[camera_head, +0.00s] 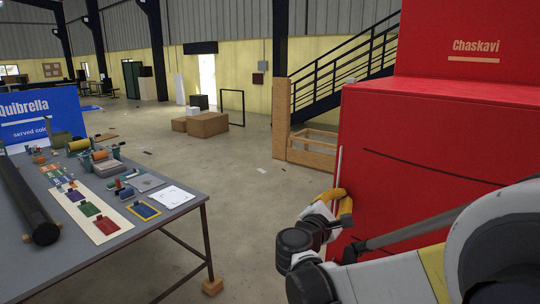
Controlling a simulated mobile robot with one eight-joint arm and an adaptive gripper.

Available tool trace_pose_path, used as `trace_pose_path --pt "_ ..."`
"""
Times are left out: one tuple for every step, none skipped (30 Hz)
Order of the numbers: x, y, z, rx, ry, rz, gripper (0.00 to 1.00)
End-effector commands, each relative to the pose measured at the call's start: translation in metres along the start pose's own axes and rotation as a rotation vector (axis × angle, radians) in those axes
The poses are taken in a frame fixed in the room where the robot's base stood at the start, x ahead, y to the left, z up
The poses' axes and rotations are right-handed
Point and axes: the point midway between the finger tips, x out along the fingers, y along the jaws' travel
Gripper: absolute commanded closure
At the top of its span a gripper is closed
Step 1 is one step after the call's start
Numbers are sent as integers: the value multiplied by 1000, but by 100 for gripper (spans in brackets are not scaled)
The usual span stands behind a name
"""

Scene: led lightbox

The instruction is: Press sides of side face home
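A large red box-like counter (440,190) stands at the right, with a taller red panel marked "Chaskavi" (476,45) rising behind its top. A thin dark line slants across the counter's large face. A narrow pale strip (338,163) runs upright at the counter's left edge. My arm reaches in from the lower right, in front of the counter. The end of my arm, with a yellow part that seems to be my gripper (343,207), is close to that left edge. I cannot tell whether it touches. Its fingers are too small and overlapped to read.
A grey table (150,245) at the left holds colour swatches, rolls, small tools and a long dark tube (28,200). A blue "Quibrella" panel (40,118) stands behind it. Cardboard boxes (207,124) and a staircase (345,75) lie farther back. Floor between table and counter is mostly clear.

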Motion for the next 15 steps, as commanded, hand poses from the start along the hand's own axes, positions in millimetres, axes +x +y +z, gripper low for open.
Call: trace_pose_path --pt "2 0 0 0 0 0 100" --pt "3 0 0 0 0 0 100" --pt "5 0 0 0 0 0 100" --pt "6 0 0 0 0 0 100" --pt "7 0 0 0 0 0 100" --pt "8 0 0 0 0 0 100" --pt "10 0 0 0 0 0 100" --pt "10 0 0 0 0 0 100" --pt "12 0 0 0 0 0 100" --pt "11 0 0 0 0 0 100" --pt "11 0 0 0 0 0 100" --pt "11 0 0 0 0 0 100" --pt "11 0 0 0 0 0 100" --pt "11 0 0 0 0 0 100" --pt "11 0 0 0 0 0 100"
